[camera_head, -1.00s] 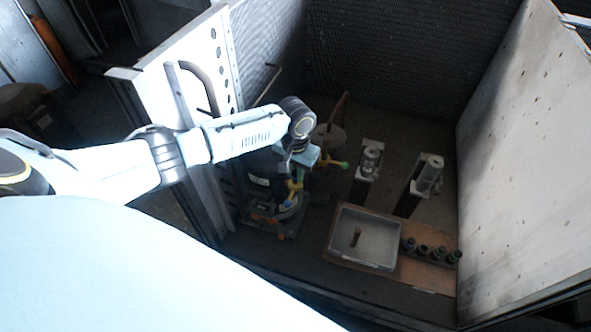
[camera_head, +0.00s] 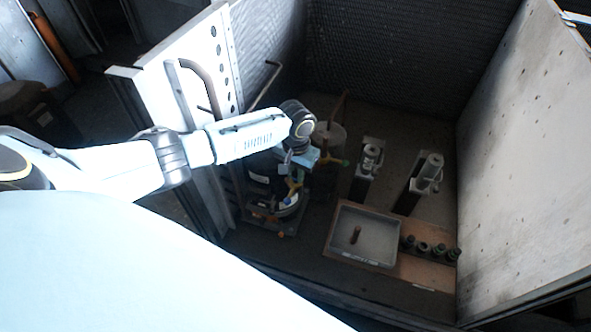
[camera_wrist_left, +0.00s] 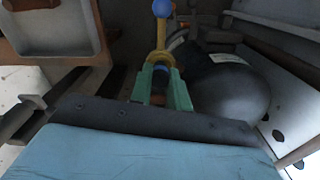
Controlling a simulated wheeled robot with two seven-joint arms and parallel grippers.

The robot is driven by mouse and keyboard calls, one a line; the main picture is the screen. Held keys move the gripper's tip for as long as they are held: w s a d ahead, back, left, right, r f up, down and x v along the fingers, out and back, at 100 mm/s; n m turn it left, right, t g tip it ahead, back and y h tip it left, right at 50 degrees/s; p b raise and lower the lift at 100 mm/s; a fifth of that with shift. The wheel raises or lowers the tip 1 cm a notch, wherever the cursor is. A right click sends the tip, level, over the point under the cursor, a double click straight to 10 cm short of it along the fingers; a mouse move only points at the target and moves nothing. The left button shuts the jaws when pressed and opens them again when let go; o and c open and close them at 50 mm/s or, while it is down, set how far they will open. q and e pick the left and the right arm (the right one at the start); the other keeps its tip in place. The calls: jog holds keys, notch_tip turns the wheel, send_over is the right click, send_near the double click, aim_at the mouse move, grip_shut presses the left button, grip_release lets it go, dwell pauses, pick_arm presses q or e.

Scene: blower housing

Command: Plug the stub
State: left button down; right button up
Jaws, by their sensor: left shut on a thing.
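My left gripper (camera_head: 296,168) reaches down over the dark blower housing (camera_head: 262,168) at the left of the bay. In the left wrist view its green fingers (camera_wrist_left: 161,88) are shut on a small dark plug-like piece (camera_wrist_left: 160,72) with a blue band, mostly hidden between them. In the head view yellow parts (camera_head: 293,186) show below the gripper. I cannot make out the stub's opening. My right gripper is not in view.
Two metal cylinders on dark stands (camera_head: 362,186) are behind. Walls close the left, back and right (camera_head: 525,170).

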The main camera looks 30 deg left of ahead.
aim_at(296, 173)
pick_arm(q)
jog(key=shift+f+p, duration=0.25)
jog(key=shift+p, duration=0.1)
dwell(0.6)
dwell(0.4)
jog(key=c, duration=1.3)
grip_release()
jog(key=shift+o, duration=0.7)
jog(key=o, duration=0.4)
jog(key=shift+r, duration=0.1)
notch_tip(296, 173, up, 7)
jog(key=p, duration=0.8)
